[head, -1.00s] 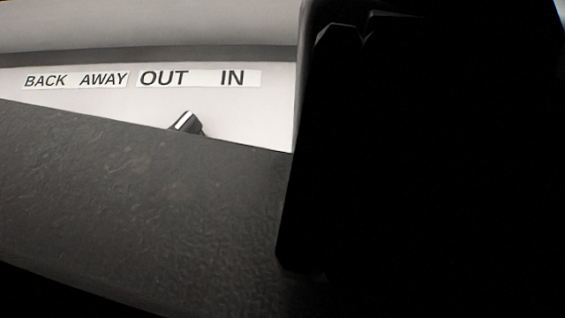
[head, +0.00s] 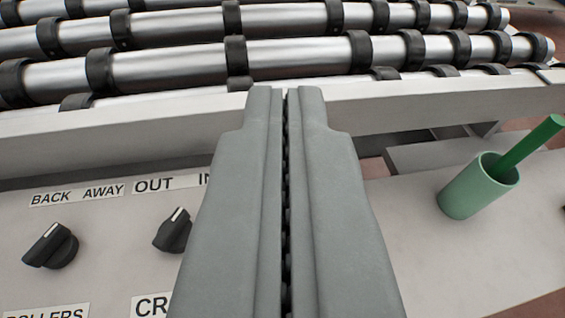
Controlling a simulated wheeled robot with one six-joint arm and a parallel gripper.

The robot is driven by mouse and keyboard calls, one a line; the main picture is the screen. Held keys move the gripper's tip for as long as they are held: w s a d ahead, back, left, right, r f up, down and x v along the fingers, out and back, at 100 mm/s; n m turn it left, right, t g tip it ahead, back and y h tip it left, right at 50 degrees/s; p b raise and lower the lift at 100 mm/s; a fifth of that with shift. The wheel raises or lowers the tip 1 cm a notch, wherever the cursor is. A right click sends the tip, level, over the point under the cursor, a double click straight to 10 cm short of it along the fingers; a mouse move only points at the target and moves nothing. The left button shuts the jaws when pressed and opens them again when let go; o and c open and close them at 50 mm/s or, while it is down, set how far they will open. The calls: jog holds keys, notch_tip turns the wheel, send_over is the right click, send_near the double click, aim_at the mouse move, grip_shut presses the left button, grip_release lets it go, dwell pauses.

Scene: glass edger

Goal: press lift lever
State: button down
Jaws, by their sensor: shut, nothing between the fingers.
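My gripper (head: 286,92) is in the middle of the head view, pointing away, with its two grey fingers shut together and nothing between them. A green lever (head: 532,141) sticks up at a tilt from a lighter green cylindrical sleeve (head: 478,187) on the right, and it looks like the lift lever. The lever and sleeve are to the right of my fingers and apart from them. No label for the lever shows. The fingers hide part of the panel and the end of the "IN" label.
Metal rollers (head: 180,72) with black rings run across the back, behind a pale rail (head: 110,142). On the left, a light panel (head: 105,232) carries two black knobs, one on the far left (head: 52,246) and one nearer (head: 173,231), with printed labels.

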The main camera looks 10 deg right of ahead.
jog(key=shift+s+a+r, duration=0.1)
jog(key=shift+s+r, duration=0.3)
jog(key=shift+s, duration=0.1)
dwell(0.4)
jog(key=s+a+r+t, duration=0.1)
jog(key=s+a+r, duration=0.25)
jog(key=s, duration=0.55)
jog(key=s+a+r, duration=0.2)
jog(key=s+a, duration=0.3)
jog(key=s, duration=0.3)
jog(key=s+a+f+y, duration=0.1)
jog(key=s+a+f, duration=0.1)
jog(key=s, duration=0.8)
jog(key=s+a+f+n+t+y, duration=0.1)
jog(key=s+a+f, duration=0.2)
jog(key=s, duration=0.8)
jog(key=shift+a, duration=1.15)
jog(key=shift+w+d+f, duration=0.1)
